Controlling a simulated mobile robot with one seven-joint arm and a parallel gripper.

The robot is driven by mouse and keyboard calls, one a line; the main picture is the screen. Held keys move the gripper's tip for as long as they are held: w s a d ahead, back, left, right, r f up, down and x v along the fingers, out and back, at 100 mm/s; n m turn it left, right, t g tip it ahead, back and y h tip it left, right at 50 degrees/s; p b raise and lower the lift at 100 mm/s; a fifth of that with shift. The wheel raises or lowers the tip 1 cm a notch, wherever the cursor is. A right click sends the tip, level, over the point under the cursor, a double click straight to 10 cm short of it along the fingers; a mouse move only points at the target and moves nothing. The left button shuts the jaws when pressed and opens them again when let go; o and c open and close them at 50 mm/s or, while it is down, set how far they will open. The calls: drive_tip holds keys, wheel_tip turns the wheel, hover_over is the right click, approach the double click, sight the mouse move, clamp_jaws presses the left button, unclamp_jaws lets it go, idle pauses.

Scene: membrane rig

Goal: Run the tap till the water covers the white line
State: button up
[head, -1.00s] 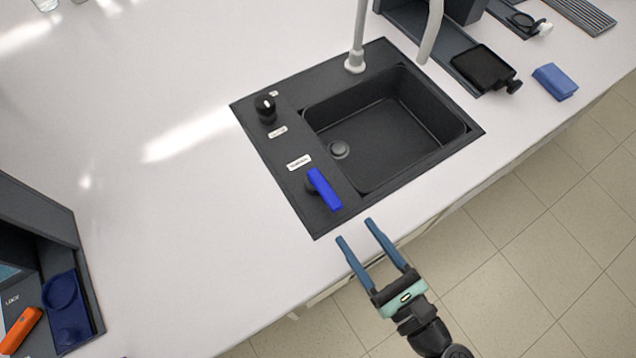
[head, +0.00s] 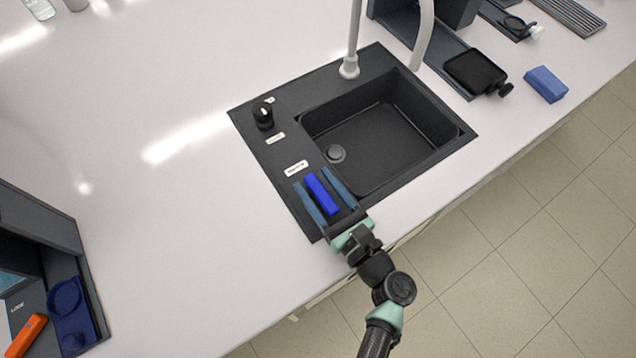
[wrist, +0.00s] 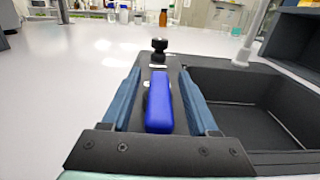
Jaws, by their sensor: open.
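The black sink (head: 385,140) is set into the white counter, and its basin looks empty, with a round drain (head: 336,153) on its floor. My gripper (head: 324,183) is open, with one finger on each side of the blue lever. The wrist view shows gaps between lever and fingers. A black knob (head: 263,115) stands farther back on the panel.
A dark screen device (head: 475,72) and a blue block (head: 545,84) are right of the sink. A dark bin with an orange object (head: 26,336) stands at the lower left. The counter left of the sink is clear.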

drive_tip(key=shift+c, duration=0.2)
clamp_jaws()
idle(1.2)
